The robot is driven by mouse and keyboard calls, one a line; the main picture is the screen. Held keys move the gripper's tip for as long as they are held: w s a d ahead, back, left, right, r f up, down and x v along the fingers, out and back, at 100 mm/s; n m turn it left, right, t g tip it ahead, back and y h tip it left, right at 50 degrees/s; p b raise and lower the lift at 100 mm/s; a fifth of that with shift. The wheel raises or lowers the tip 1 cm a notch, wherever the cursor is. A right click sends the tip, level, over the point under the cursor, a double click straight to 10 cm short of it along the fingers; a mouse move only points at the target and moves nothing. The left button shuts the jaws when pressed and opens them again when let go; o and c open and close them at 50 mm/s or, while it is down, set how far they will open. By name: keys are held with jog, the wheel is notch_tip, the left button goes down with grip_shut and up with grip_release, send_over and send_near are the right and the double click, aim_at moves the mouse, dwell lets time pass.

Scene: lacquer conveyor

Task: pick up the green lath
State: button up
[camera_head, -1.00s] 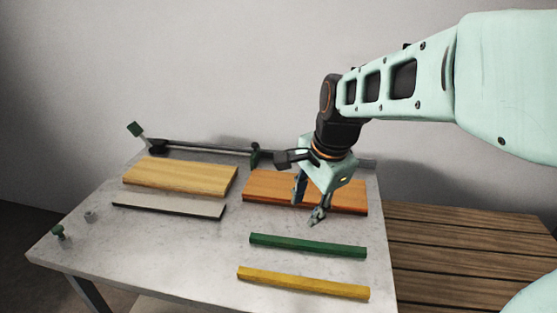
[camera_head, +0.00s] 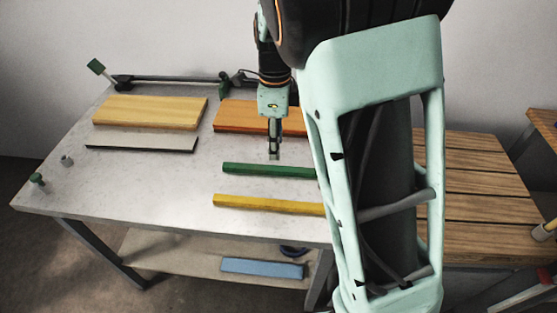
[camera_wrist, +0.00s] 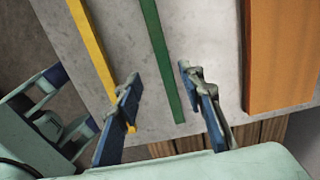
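The green lath (camera_head: 268,170) lies flat on the grey table, between the yellow lath (camera_head: 262,204) and the orange board. My arm covers its right end in the head view. My gripper (camera_head: 274,156) hangs just behind the green lath, pointing down. In the wrist view the gripper (camera_wrist: 160,75) has its two fingers spread wide and empty. The green lath (camera_wrist: 161,60) runs between the lines of the fingers there, below them and apart from them. The left finger covers part of the yellow lath (camera_wrist: 92,45).
The orange board (camera_head: 240,118), a yellow wooden board (camera_head: 150,112) and a thin pale strip (camera_head: 140,142) lie farther back and left on the table (camera_head: 130,185). A dark rail (camera_head: 180,81) runs along the back. A slatted wooden surface (camera_head: 470,190) adjoins at right. A blue piece (camera_head: 262,268) lies on the lower shelf.

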aim_at(277, 168)
jog(key=f, duration=0.4)
jog(key=f+b, duration=0.1)
jog(key=f, duration=0.4)
jog(key=shift+w+d, duration=0.1)
jog(key=shift+w, duration=0.1)
jog(key=shift+c, duration=0.4)
grip_shut()
